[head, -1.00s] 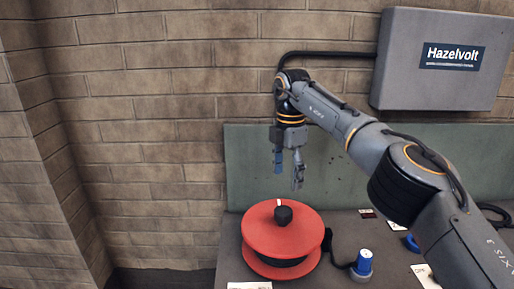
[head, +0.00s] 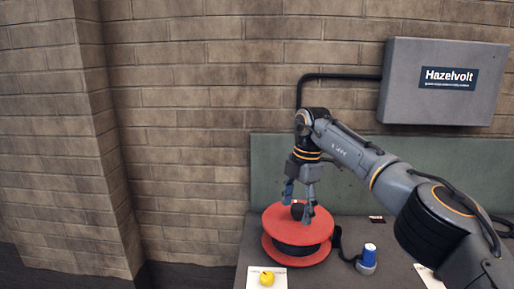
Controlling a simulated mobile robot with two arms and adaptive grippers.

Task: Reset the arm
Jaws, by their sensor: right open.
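My right arm comes in from the right in the head view. Its gripper (head: 299,200) points down with its fingers apart and nothing seen between them. It is over or in front of the red reel (head: 285,239), which has a black knob (head: 297,210) on top, partly behind the fingers. I cannot tell whether the fingers touch the reel. My left gripper is not in view.
The reel stands on a grey bench (head: 340,276). A blue-capped part (head: 368,254) is to its right, and a yellow knob (head: 267,278) on a white card in front. A grey Hazelvolt box (head: 440,82) is on the brick wall. The left side shows bare wall.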

